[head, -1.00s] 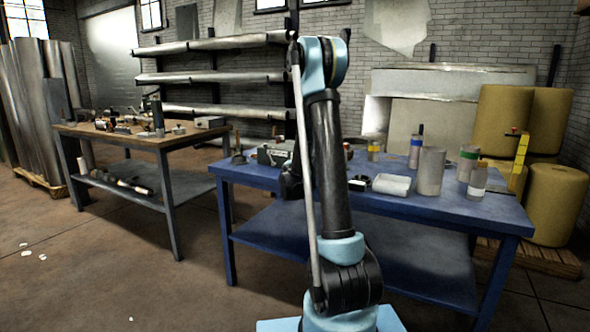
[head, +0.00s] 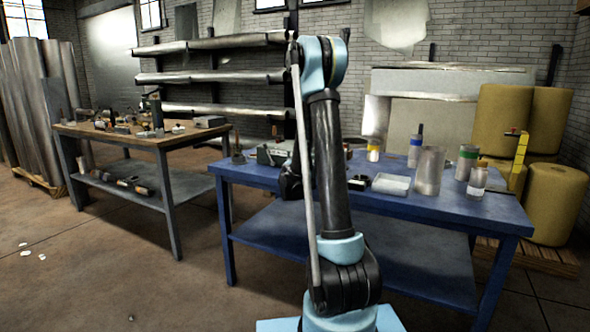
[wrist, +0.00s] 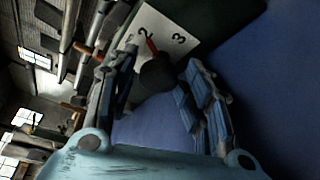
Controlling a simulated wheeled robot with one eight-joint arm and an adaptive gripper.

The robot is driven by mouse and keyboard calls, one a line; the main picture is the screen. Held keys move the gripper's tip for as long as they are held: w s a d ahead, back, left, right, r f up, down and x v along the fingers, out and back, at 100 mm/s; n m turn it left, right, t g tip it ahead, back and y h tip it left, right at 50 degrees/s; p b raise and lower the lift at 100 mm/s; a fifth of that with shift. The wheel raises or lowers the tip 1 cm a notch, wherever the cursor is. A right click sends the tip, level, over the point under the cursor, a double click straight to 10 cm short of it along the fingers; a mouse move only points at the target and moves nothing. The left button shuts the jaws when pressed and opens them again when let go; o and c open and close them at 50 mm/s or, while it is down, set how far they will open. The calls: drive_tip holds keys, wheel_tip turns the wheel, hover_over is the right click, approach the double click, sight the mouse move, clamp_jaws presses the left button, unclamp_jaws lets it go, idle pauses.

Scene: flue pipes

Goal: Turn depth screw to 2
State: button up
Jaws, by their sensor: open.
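The depth screw shows in the wrist view as a dark round knob (wrist: 154,74) with a red pointer (wrist: 151,45). Behind it is a white scale plate (wrist: 165,25) with the figures 2 and 3 readable. The pointer's tip lies between the two figures, closer to the 2. My gripper (wrist: 161,68) is open, with a blue-padded finger on either side of the knob; I cannot tell whether either touches it. In the head view a grey-green machine (head: 271,154) stands on the blue table (head: 420,206), and my arm hides the knob.
Several cans and jars, such as a metal cylinder (head: 429,172), stand on the right of the blue table. A wooden-topped bench (head: 110,135) with tools stands at left. The floor between is clear.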

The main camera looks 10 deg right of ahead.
drive_tip(key=shift+v, duration=3.75)
drive_tip(key=s+d+m+g+h, duration=0.1)
drive_tip(key=s+d+m+g, duration=0.4)
drive_tip(key=s, duration=0.5)
drive_tip(key=s+d+m+g, duration=0.2)
drive_tip(key=s+d+m, duration=0.3)
drive_tip(key=s, duration=0.5)
drive_tip(key=s+a+f+m+g+y, duration=0.1)
drive_tip(key=s+a+f+m+g, duration=0.1)
drive_tip(key=s, duration=0.7)
drive_tip(key=s+a+f+m+g+y, duration=0.2)
drive_tip(key=s+a+f+m, duration=0.2)
drive_tip(key=s, duration=0.5)
drive_tip(key=s+a+f+m+g+y, duration=0.2)
drive_tip(key=s+a+f, duration=0.1)
drive_tip(key=s, duration=0.7)
drive_tip(key=shift+m+g, duration=0.3)
drive_tip(key=shift+m, duration=0.1)
drive_tip(key=shift+f, duration=0.2)
drive_tip(key=shift+w+f, duration=0.15)
drive_tip(key=shift+w, duration=0.25)
